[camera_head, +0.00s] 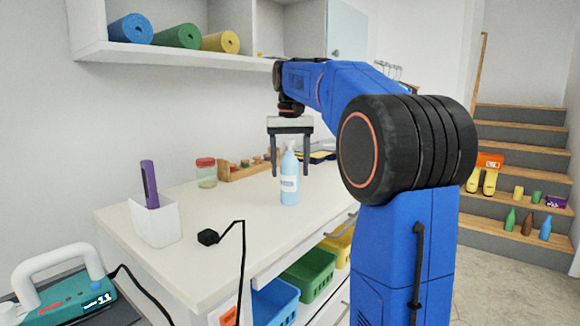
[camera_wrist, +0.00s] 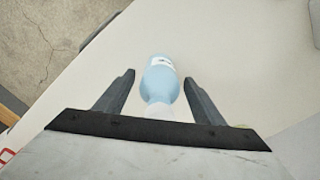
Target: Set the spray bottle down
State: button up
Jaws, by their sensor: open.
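The light blue spray bottle (camera_head: 289,184) with a white label stands upright on the white counter (camera_head: 230,240). My gripper (camera_head: 290,172) points down over it, its two fingers on either side of the bottle's upper part. In the wrist view the bottle (camera_wrist: 160,80) lies between my open fingers (camera_wrist: 160,92), with a gap on both sides. The bottle's top is partly hidden by my gripper's body in the wrist view.
A white holder (camera_head: 155,222) with a purple item, a jar (camera_head: 206,173) with a red lid and a wooden rack (camera_head: 245,168) stand on the counter. A black cable end (camera_head: 208,237) lies near the front edge. Counter around the bottle is clear. A shelf (camera_head: 190,57) hangs above.

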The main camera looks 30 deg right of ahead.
notch_tip(320, 180, up, 12)
jog(key=shift+r, duration=0.15)
dwell(0.5)
jog(key=shift+s, duration=0.1)
dwell(0.4)
